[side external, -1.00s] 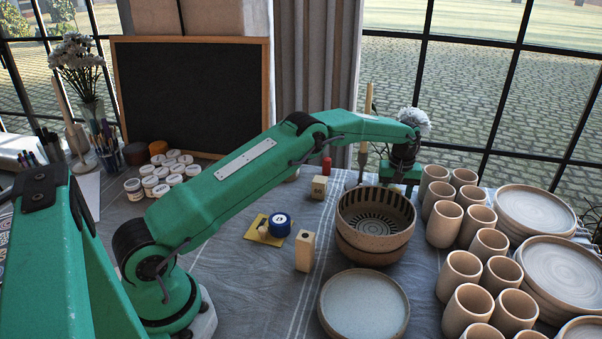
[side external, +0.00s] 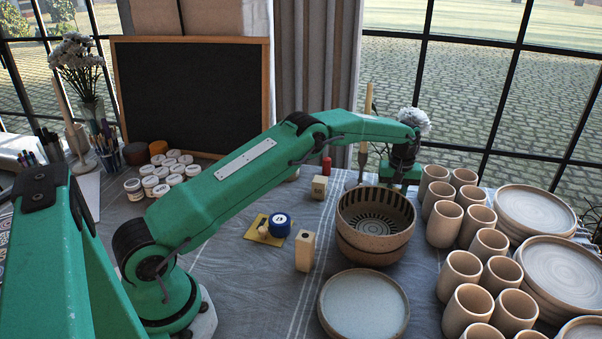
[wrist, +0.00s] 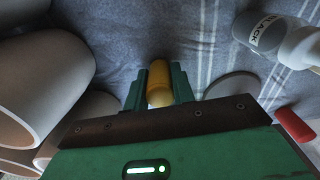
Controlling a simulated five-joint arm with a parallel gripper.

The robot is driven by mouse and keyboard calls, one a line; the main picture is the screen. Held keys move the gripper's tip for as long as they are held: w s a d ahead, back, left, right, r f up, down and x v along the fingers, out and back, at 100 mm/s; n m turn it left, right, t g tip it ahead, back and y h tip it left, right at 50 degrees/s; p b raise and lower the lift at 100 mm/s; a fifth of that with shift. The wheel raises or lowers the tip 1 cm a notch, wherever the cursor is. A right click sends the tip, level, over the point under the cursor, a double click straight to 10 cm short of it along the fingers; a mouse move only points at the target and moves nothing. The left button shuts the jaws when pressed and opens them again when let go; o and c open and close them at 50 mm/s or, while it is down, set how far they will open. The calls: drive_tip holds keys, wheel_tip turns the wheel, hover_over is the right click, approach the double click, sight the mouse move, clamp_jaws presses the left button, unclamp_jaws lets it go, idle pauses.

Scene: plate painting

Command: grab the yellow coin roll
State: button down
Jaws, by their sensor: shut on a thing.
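The yellow coin roll (wrist: 159,74) is a small yellow cylinder in the wrist view, lying on the grey-blue cloth. My gripper (wrist: 160,84) has one green finger on each side of it and is shut on it. The roll's near end faces the camera. In the side external view my gripper (side external: 401,176) is low at the back of the table, behind the stacked bowls and left of the cups. The coin roll is hidden there.
Stacked bowls (side external: 375,243) stand in front of my gripper. Several clay cups (side external: 445,222) stand close to its right. A candlestick (side external: 364,150) and a red cylinder (side external: 326,164) are to its left. A bottle labelled BLACK (wrist: 262,33) shows in the wrist view.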

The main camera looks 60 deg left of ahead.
sight(397, 189)
drive_tip(key=shift+r, duration=0.1)
wheel_tip(397, 189, up, 18)
idle(0.9)
idle(0.6)
